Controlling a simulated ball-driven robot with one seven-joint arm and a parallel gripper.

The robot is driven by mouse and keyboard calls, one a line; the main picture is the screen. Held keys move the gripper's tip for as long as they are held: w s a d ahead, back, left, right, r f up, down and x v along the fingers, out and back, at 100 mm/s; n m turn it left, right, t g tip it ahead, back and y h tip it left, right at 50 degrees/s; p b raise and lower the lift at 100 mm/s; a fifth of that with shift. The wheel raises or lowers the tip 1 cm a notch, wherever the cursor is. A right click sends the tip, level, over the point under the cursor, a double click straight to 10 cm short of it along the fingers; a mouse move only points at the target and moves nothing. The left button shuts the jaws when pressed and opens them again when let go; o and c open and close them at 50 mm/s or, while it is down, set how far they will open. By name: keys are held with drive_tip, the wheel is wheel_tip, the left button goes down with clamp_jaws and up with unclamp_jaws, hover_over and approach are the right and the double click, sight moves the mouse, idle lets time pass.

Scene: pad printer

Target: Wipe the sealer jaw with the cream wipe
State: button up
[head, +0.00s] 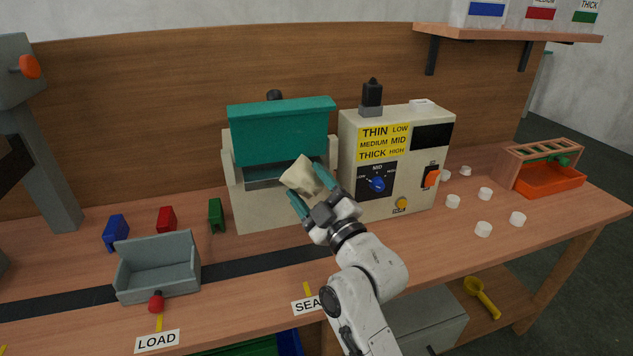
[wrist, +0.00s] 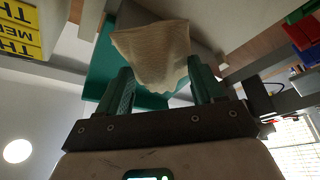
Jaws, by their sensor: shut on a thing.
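The cream wipe (head: 301,176) is held between the teal fingers of my gripper (head: 313,190). In the wrist view the wipe (wrist: 153,52) hangs bunched between the two fingertips of my gripper (wrist: 156,78). My gripper is in front of the sealer, a beige machine (head: 262,213) with a raised teal cover (head: 280,130). A grey band that looks like the sealer jaw (head: 258,174) shows under the cover, just behind and left of the wipe. The wipe and fingers hide part of it. I cannot tell whether the wipe touches the jaw.
A control box (head: 352,128) with a dial and orange switch stands right of the sealer. Several white caps (head: 484,229) lie to its right, near an orange tray (head: 548,181). A grey carriage (head: 158,270) and blue, red and green blocks (head: 216,214) are at left.

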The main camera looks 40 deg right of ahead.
sight(287, 184)
drive_tip(key=shift+w+a+r+p, duration=0.15)
drive_tip(key=shift+w+a+p, duration=0.15)
drive_tip(key=shift+a+p, duration=0.4)
drive_tip(key=shift+w+a+p, duration=0.2)
drive_tip(key=shift+a+p, duration=0.05)
drive_tip(key=shift+a, duration=0.25)
drive_tip(key=shift+w+a+p, duration=0.15)
drive_tip(key=shift+a+p, duration=0.1)
drive_tip(key=shift+a, duration=0.2)
drive_tip(key=shift+w+a+f+b, duration=0.2)
drive_tip(key=shift+a+b, duration=0.2)
drive_tip(key=shift+b, duration=0.15)
drive_tip(key=shift+w+a+f+b, duration=0.1)
drive_tip(key=shift+a+f+b, duration=0.1)
drive_tip(key=shift+a+b, duration=0.3)
drive_tip(key=shift+w+a+r+b, duration=0.1)
drive_tip(key=shift+a+b, duration=0.35)
drive_tip(key=shift+b, duration=0.25)
drive_tip(key=shift+w+a+r+b, duration=0.1)
drive_tip(key=shift+a+b, duration=0.35)
drive_tip(key=shift+b, duration=0.25)
